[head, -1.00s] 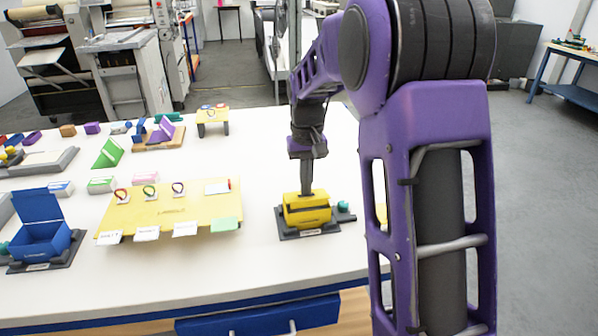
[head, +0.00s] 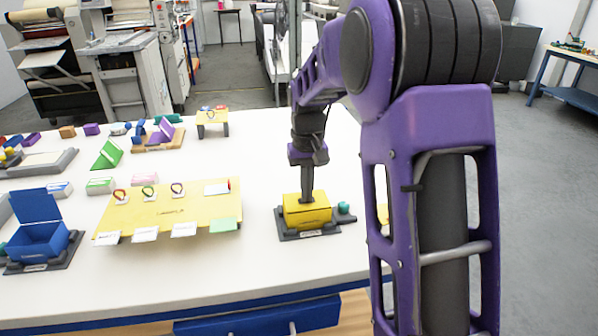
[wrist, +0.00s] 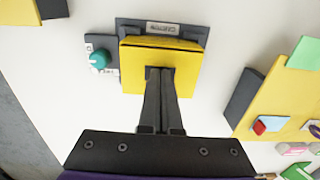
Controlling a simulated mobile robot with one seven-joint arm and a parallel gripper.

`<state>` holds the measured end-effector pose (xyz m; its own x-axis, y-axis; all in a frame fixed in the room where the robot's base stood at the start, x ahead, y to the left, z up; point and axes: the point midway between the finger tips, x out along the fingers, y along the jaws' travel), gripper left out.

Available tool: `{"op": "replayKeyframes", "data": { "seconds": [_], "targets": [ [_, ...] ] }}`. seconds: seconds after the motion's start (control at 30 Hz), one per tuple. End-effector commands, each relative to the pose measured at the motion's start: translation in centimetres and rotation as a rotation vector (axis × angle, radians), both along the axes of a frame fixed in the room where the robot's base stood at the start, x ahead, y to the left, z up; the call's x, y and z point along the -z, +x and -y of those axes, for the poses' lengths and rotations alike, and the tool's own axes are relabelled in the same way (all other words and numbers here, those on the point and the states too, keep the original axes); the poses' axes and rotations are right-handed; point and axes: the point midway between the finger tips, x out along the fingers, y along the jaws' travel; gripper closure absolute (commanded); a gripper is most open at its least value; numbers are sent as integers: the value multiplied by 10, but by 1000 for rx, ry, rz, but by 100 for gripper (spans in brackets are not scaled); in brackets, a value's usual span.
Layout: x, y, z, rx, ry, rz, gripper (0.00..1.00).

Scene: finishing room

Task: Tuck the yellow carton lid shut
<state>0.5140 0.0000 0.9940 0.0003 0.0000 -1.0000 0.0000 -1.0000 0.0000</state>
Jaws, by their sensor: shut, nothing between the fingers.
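The yellow carton (head: 308,214) sits on a dark base plate (head: 284,233) on the white table, with its lid lying down over the top. It also shows in the wrist view (wrist: 160,48), where the lid covers the box top and a thin line runs along its label-side edge. My gripper (head: 307,200) points down with its fingers together and empty, the tips at the lid's top. In the wrist view my gripper (wrist: 160,72) meets the lid near its edge away from the label. Whether the lid's flap is fully inside cannot be told.
A teal knob (head: 344,207) is beside the carton on its right. An open blue box (head: 40,240) is farther left. The table in front of the carton is clear.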

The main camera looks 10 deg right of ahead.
Motion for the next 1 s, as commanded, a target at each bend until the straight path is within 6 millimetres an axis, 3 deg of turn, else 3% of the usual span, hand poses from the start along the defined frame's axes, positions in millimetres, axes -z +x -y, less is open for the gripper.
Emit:
{"op": "replayKeyframes", "data": {
  "seconds": [0.43,1.0],
  "targets": [
    [-3,0,0,0,0,0,100],
    [-28,0,0,0,0,0,100]
  ]
}}
